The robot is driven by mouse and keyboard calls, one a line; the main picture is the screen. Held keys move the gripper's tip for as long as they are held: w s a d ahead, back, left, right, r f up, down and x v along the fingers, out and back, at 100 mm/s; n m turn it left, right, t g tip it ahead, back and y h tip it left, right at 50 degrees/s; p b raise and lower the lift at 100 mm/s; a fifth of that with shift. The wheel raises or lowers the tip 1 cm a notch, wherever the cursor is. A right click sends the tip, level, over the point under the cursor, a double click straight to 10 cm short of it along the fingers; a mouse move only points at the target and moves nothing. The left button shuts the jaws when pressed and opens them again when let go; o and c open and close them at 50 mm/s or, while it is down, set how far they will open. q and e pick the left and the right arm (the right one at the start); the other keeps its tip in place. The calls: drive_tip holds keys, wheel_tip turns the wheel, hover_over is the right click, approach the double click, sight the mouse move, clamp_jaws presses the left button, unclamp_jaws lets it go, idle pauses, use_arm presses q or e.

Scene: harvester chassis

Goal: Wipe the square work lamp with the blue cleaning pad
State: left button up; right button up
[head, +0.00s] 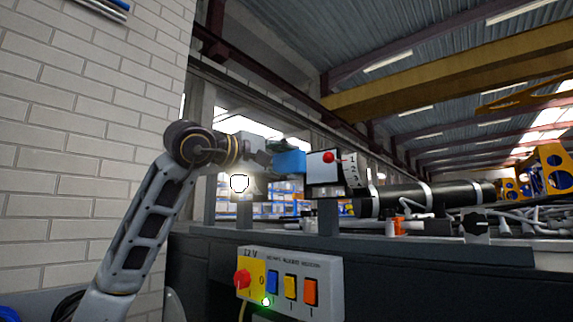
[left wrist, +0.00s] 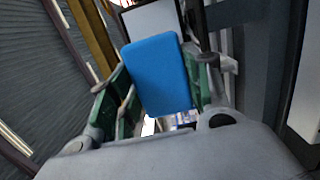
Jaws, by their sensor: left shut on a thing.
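The blue cleaning pad (head: 289,162) is held in my left gripper (head: 271,153), which is shut on it. In the left wrist view the pad (left wrist: 158,75) sits between the green-padded fingers. The square work lamp (head: 320,174) has a pale face in a dark frame and stands on a post, just right of the pad. In the left wrist view part of its pale face (left wrist: 152,22) shows beyond the pad. The pad hides the rest of it there. I cannot tell whether pad and lamp touch. My right gripper is not in view.
A lit round lamp (head: 239,183) stands on a post to the left. A red-knobbed lever (head: 328,157) with a 1-2-3 plate (head: 352,168) is by the square lamp. A switch panel (head: 290,278) hangs on the chassis front. A dark cylinder (head: 425,197) lies at right.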

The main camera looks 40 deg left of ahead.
use_arm(q)
drive_tip(key=shift+s+a, duration=0.1)
drive_tip(key=shift+s, duration=1.05)
